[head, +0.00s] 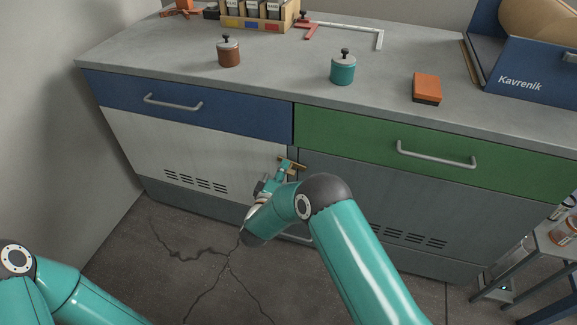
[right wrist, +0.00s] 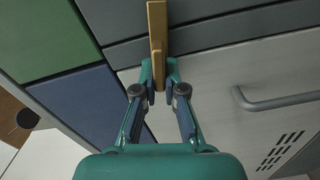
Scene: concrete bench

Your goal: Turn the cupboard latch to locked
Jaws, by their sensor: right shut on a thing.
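The cupboard latch (head: 294,164) is a small brass bar at the top of the seam between the white door (head: 200,150) and the grey door (head: 400,200). In the head view it lies roughly level across the seam. In the right wrist view the latch (right wrist: 157,30) runs up from between my fingertips. My right gripper (head: 284,170) is shut on the latch; its fingers (right wrist: 159,88) sit on either side of one end. The right arm partly hides the doors. Only links of my left arm show at lower left; its gripper is out of view.
A blue drawer (head: 120,92) and a green drawer (head: 350,134) with bar handles sit just above the doors. The bench top holds a brown jar (head: 229,54), a teal jar (head: 343,70), an orange block (head: 427,86) and a blue Kavrenik box (head: 540,75). A stool stands at right.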

